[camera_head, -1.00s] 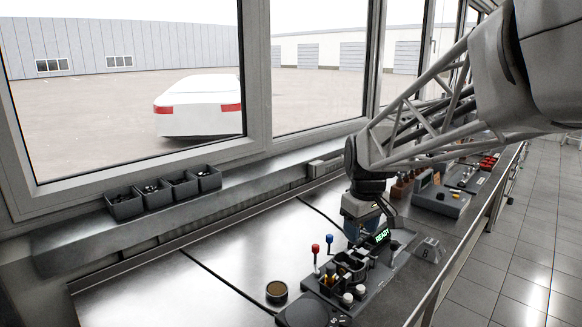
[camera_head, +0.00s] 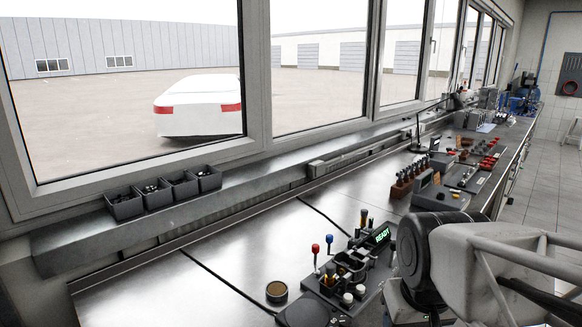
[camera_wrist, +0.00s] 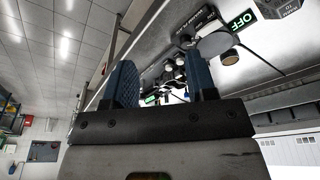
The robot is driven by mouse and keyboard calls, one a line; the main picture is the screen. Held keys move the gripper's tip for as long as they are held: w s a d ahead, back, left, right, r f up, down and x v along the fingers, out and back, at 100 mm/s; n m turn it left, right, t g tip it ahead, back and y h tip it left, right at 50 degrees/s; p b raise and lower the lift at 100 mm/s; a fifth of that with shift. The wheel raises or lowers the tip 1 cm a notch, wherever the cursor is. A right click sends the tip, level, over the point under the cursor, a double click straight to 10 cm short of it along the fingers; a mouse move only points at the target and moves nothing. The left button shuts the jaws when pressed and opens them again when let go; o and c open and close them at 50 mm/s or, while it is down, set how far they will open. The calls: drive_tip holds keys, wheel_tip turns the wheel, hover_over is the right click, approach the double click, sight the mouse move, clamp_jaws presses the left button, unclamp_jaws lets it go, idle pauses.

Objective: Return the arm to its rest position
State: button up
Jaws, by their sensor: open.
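My gripper (camera_wrist: 160,75) shows in the wrist view as two blue fingers set well apart, with nothing between them. In the head view my wrist and forearm fill the lower right corner, in front of the bench's front edge. The fingers cannot be made out there. The workstation fixture (camera_head: 345,275) with a green READY display stands on the bench to the left of my wrist. My wrist hides what lies behind it.
The steel bench (camera_head: 240,250) is mostly bare on the left. A round dish (camera_head: 277,291) stands there. Small grey bins (camera_head: 163,190) line the window sill. A grey device (camera_head: 437,192) and wooden block with tools (camera_head: 402,185) stand farther along. The floor (camera_head: 540,190) is clear at right.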

drive_tip(key=s, duration=0.1)
drive_tip(key=s+f, duration=0.1)
drive_tip(key=shift+s+m, duration=0.3)
